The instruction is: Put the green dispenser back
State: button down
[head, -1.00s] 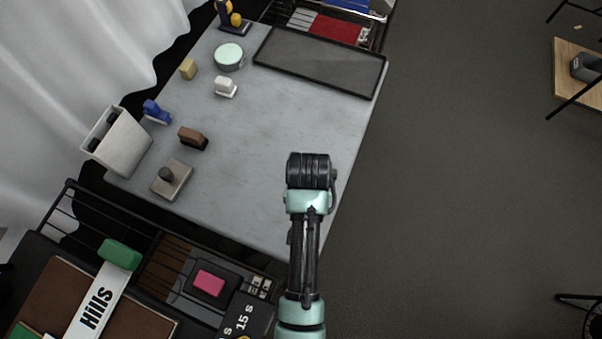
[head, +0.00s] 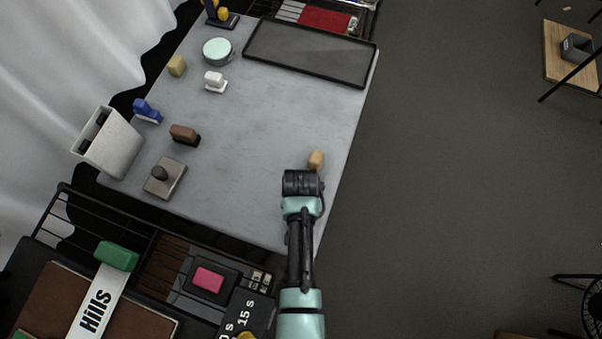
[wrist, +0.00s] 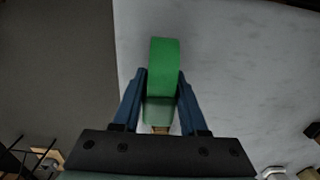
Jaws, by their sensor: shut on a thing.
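The green dispenser (wrist: 163,68) shows in the wrist view between the two blue fingers of my gripper (wrist: 162,82). The gripper is shut on it, and the dispenser's lower part is paler. In the head view my arm's dark wrist (head: 302,184) is over the right part of the grey table (head: 250,135), near its right edge. The fingers and the dispenser are hidden there behind the wrist. The wrist view shows pale tabletop to the right of the dispenser and dark floor to the left.
A tan block (head: 316,159) shows just beyond my wrist. A dark tray (head: 311,52) lies at the table's far end. A white bin (head: 107,143), a grey block with a knob (head: 165,178), a brown block (head: 184,134) and a blue item (head: 147,110) stand left. The table's middle is clear.

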jog(key=shift+f, duration=0.15)
jog(key=shift+c, duration=2.2)
grip_release()
